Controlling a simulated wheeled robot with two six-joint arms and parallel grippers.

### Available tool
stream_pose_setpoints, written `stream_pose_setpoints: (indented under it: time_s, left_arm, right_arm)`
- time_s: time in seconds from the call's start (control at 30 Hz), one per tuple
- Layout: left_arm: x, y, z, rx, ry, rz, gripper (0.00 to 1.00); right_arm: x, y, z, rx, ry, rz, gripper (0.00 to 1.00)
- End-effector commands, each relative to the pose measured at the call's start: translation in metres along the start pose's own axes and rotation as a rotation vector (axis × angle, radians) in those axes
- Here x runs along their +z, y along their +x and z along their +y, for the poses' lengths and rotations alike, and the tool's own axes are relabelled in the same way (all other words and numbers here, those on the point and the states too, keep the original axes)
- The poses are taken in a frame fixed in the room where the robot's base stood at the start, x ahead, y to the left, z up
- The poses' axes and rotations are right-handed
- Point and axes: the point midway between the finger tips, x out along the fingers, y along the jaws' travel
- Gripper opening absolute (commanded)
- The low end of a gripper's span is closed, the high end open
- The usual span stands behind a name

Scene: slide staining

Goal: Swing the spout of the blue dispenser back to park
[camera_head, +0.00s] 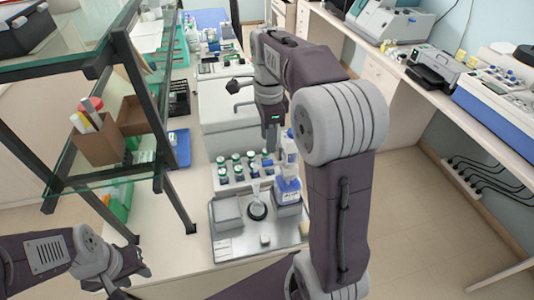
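The blue dispenser (288,190) is a bottle with a blue lower body and a pale top. It stands upright at the back right of a steel tray (235,247), close to my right arm. Its spout is too small to make out, so I cannot tell which way it points. My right gripper (270,146) points down just behind and left of the dispenser's top, above the bottle rack. Its fingers look close together, but any gap is unclear. My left gripper (132,279) is low at the left, away from the tray, and its fingers are not clear.
A rack of several green-capped bottles (236,163) stands behind the tray. A grey block (226,212) and a round dark-rimmed item (257,211) are on the tray. A glass-shelved rack (128,75) stands at left. The bench left of the tray is clear.

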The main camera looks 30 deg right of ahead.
Motion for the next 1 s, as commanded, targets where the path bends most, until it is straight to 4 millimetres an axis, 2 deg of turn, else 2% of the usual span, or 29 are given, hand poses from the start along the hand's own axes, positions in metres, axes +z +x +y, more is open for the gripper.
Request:
stream_pose_setpoints:
  time_s: [0.43, 0.6, 0.8, 0.83, 0.93, 0.97, 1.0]
  left_arm:
    - [-0.001, -0.003, 0.0, 0.0, 0.0, 0.0, 0.36]
    - [-0.001, -0.004, 0.0, 0.0, 0.0, 0.0, 0.36]
    - [-0.001, -0.003, 0.0, 0.0, 0.0, 0.0, 0.36]
    - [-0.001, -0.003, 0.0, 0.0, 0.0, 0.0, 0.36]
    - [-0.001, -0.003, 0.0, 0.0, 0.0, 0.0, 0.36]
    - [-0.001, -0.003, 0.0, 0.0, 0.0, 0.0, 0.36]
    - [-0.001, -0.003, 0.0, 0.0, 0.0, 0.0, 0.36]
  right_arm:
    - [0.0, 0.078, 0.001, 0.004, -0.001, 0.0, 0.38]
    - [0.0, 0.09, 0.001, 0.002, -0.001, 0.0, 0.38]
    - [0.0, 0.091, 0.001, 0.001, -0.001, 0.0, 0.38]
    - [0.0, 0.091, 0.001, 0.001, -0.001, 0.0, 0.33]
    - [0.0, 0.09, 0.001, 0.001, -0.001, 0.0, 0.05]
    - [0.0, 0.09, 0.001, 0.001, -0.001, 0.0, 0.0]
    - [0.0, 0.09, 0.001, 0.001, -0.001, 0.0, 0.0]
